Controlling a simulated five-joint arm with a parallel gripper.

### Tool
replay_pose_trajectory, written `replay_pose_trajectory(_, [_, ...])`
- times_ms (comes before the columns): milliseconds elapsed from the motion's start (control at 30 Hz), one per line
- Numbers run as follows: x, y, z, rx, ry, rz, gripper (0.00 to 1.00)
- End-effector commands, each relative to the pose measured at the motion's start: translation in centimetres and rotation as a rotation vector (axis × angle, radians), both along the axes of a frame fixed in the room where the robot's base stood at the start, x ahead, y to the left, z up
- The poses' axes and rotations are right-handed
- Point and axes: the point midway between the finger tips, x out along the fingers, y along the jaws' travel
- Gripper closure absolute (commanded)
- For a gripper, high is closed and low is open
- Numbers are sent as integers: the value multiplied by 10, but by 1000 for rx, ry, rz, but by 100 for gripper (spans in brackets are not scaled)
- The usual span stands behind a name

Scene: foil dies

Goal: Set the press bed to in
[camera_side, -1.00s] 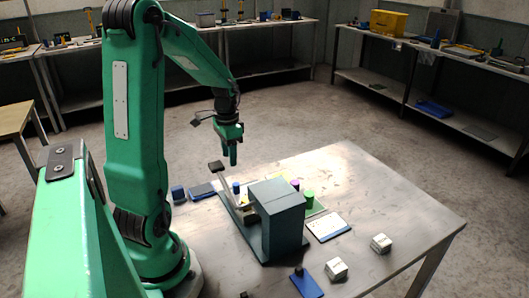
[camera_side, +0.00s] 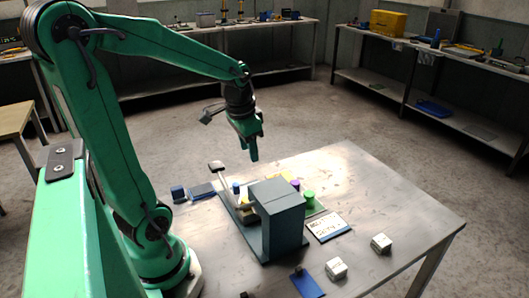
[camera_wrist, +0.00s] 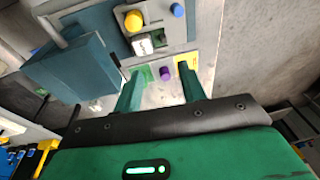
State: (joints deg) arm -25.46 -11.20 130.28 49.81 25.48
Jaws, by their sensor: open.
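The press (camera_side: 280,213) is a dark blue-grey housing on a base plate, near the middle of the table. Its bed (camera_side: 243,212) shows outside the housing on the left, beside a lever with a dark grip (camera_side: 217,166). In the wrist view the press housing (camera_wrist: 80,68) is at left, and a silver block (camera_wrist: 142,44) and a yellow knob (camera_wrist: 134,20) stand outside it. My gripper (camera_side: 253,158) is open and empty, above and behind the press. In the wrist view its fingers (camera_wrist: 160,75) point down toward the table, apart from everything.
Purple (camera_side: 295,184), green (camera_side: 308,197) and blue (camera_side: 236,188) cylinders stand around the press. A lettered white card (camera_side: 328,227), two pale blocks (camera_side: 336,269) (camera_side: 381,243) and a blue pad (camera_side: 307,284) lie nearer the front.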

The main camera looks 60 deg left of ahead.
Motion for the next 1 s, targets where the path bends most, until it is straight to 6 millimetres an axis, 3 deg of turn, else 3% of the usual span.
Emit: replay_pose_trajectory(1000, [-31, -96, 46, -22, -210, -15, 59])
